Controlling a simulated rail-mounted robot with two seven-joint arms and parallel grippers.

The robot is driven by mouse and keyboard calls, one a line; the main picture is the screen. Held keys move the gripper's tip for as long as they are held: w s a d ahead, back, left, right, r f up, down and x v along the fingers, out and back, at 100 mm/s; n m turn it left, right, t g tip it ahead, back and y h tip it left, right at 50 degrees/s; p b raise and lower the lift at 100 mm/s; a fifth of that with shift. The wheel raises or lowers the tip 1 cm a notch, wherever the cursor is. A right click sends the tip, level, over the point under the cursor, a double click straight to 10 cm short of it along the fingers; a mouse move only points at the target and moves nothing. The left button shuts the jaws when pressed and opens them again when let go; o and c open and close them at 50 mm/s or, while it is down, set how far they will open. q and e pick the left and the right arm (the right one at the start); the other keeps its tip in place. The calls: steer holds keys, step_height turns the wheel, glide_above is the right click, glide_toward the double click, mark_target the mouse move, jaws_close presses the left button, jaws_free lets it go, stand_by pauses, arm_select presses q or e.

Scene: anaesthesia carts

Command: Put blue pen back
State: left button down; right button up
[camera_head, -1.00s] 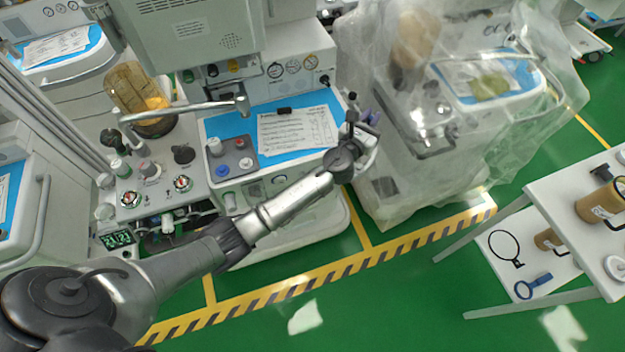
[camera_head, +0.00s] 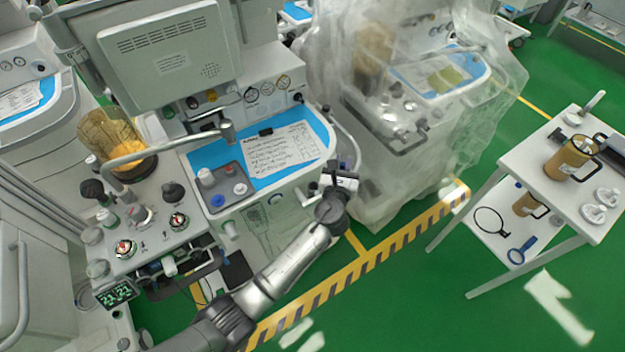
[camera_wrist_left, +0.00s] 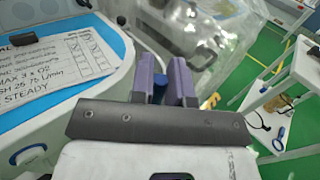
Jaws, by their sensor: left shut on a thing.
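My left gripper (camera_head: 338,180) is beside the right front edge of the middle cart (camera_head: 283,185). In the left wrist view its two purple fingers (camera_wrist_left: 165,82) are shut on a narrow blue thing (camera_wrist_left: 161,84), likely the blue pen. Only a small blue part shows between the fingers; the rest is hidden. In the head view I cannot make out the pen. My right gripper is not in view.
A written sheet (camera_head: 282,149) and a small black block (camera_head: 265,132) lie on the cart's blue top (camera_head: 210,156). A plastic-covered cart (camera_head: 400,130) stands behind. A white table (camera_head: 545,172) with brown mugs is at right. Green floor lies between.

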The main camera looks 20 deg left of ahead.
arm_select(q)
steer(key=shift+w+a+f+b, duration=0.2)
steer(key=shift+a+f+b, duration=1)
steer(key=shift+a+f, duration=1.05)
steer(key=shift+w+a+f+b, duration=0.15)
steer(key=shift+a+f+b, duration=1)
steer(key=shift+a+f, duration=1.1)
steer(key=shift+d+f, duration=0.15)
steer(key=shift+f, duration=0.05)
steer(key=c, duration=1.1)
jaws_free()
steer(key=s+d+p, duration=0.2)
steer(key=s+p, duration=0.1)
steer(key=s, duration=0.9)
